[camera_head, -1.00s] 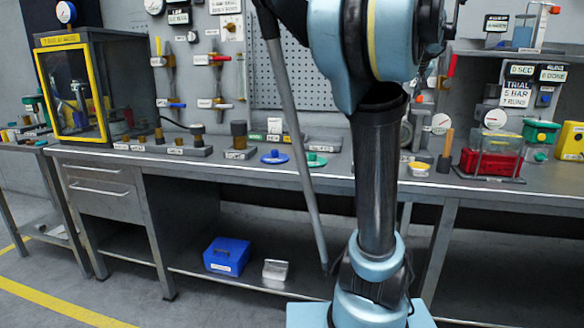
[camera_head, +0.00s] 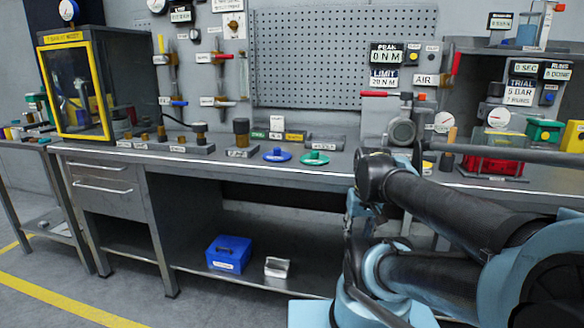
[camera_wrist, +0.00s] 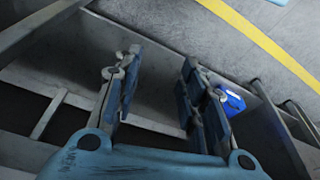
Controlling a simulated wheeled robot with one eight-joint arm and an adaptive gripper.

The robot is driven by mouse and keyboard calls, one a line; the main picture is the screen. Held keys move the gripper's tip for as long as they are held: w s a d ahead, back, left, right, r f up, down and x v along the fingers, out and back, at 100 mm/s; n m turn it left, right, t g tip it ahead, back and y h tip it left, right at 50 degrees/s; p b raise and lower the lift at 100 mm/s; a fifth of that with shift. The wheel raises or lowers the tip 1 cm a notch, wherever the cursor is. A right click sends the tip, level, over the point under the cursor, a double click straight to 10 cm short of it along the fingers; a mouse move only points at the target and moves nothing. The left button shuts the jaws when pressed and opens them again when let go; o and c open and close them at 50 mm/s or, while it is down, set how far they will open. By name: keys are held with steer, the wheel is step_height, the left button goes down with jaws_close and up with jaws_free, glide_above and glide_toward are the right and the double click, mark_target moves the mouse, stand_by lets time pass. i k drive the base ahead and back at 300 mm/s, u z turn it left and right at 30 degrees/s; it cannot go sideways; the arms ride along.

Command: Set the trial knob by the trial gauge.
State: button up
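A small display panel marked TRIAL, 5 BAR (camera_head: 520,92) stands at the right end of the bench. A round white gauge (camera_head: 498,117) is just below and left of it, and a second white gauge (camera_head: 443,121) is further left. I cannot tell which is the trial gauge. A small blue knob or button (camera_head: 549,97) sits right of the panel; I cannot tell whether it is the trial knob. My gripper (camera_wrist: 158,76) shows in the wrist view with its blue finger pads wide apart and nothing between them. It points down toward the lower shelf and floor.
My folded arm crosses the lower right of the head view, in front of the bench. A red box (camera_head: 490,163) and a green box (camera_head: 543,130) stand near the gauges. A blue box (camera_head: 228,254) lies on the lower shelf. The bench front at centre is clear.

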mark_target(495, 89)
steer(key=z, duration=1.25)
